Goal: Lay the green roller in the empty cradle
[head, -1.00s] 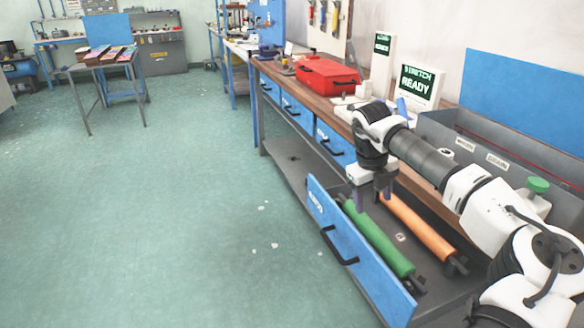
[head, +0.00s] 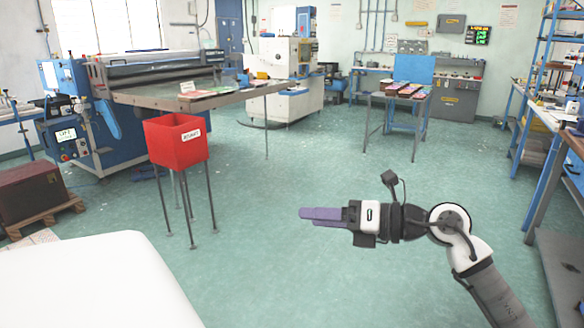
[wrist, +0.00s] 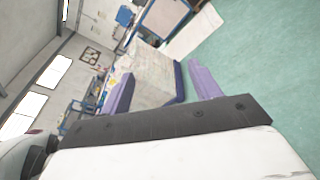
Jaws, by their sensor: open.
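My gripper (head: 308,217) is in the middle of the head view, stretched out to the left over the open floor, with its two purple fingers pointing left. In the wrist view, its fingers (wrist: 160,68) stand apart with a pale, boxy thing seen between them; what that is, I cannot tell. In the head view nothing is held in the fingers. The green roller and the empty cradle are in neither view now.
A red bin (head: 176,140) on thin legs stands left of my gripper. Beyond it is a large machine with a table (head: 190,98). A small table (head: 398,97) stands at the back. A bench (head: 560,190) runs along the right edge. The green floor between is clear.

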